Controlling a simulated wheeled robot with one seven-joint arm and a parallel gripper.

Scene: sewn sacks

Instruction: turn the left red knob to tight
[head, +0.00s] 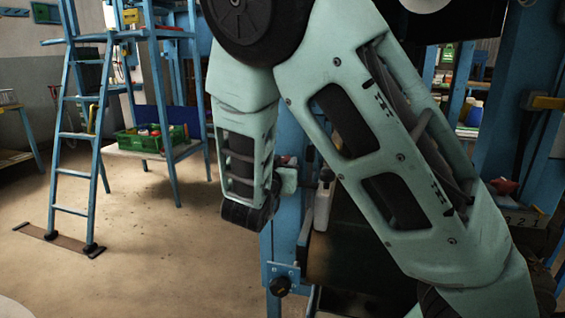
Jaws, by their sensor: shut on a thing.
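My arm fills the middle and right of the head view. Its wrist hangs at the left post of a blue machine frame (285,230). My gripper (288,180) is small and partly hidden there, its jaws shut at the left red knob (286,160). Only a small reddish patch of that knob shows, so its angle cannot be read. A second red knob (503,187) stands at the right post, beside my arm and above a number plate (523,218).
A pale bottle-like piece (323,205) and a dark belt bed (345,245) lie right of my gripper. A black knob (280,287) sits low on the left post. A blue ladder (85,130) and green crate (150,138) stand left. The floor between is clear.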

